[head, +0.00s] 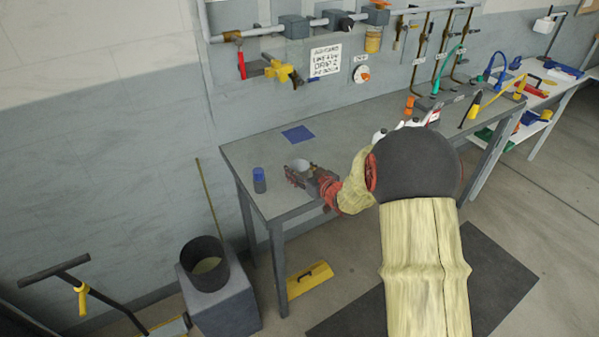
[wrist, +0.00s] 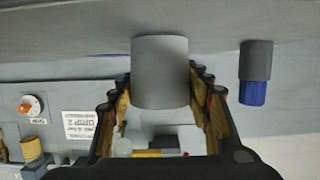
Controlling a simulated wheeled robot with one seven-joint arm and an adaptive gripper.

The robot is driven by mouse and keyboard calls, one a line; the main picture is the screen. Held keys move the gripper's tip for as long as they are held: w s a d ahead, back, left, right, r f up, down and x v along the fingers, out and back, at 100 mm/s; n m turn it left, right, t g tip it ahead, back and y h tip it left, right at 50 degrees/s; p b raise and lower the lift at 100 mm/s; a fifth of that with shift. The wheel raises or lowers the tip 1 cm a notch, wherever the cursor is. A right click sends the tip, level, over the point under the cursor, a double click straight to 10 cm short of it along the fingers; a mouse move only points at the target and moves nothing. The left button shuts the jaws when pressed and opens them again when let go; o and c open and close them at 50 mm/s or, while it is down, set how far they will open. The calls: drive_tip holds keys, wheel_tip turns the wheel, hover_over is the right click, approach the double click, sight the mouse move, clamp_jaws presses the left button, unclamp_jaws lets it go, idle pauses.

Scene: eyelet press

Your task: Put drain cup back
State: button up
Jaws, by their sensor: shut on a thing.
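The drain cup is a plain grey cylinder, taken to be the cup (head: 299,164) between my fingers in the head view. In the wrist view the cup (wrist: 160,72) fills the space between the two black and tan fingers. My gripper (head: 299,176) is shut on it, over the left end of the workbench (head: 350,140). I cannot tell whether the cup's base touches the benchtop. A flat blue square (head: 298,134) lies on the bench behind the cup, apart from it.
A grey bottle with a blue top (head: 259,180) stands left of my gripper; in the wrist view the bottle (wrist: 255,72) is at right. A black bucket (head: 204,262) sits on a grey block below. Pipes with valves (head: 283,72) run along the wall. Tools crowd the bench's right end.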

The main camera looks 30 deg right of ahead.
drive_tip(key=o, duration=0.6)
drive_tip(key=shift+f, duration=0.15)
drive_tip(key=o, duration=0.4)
drive_tip(key=shift+o, duration=0.2)
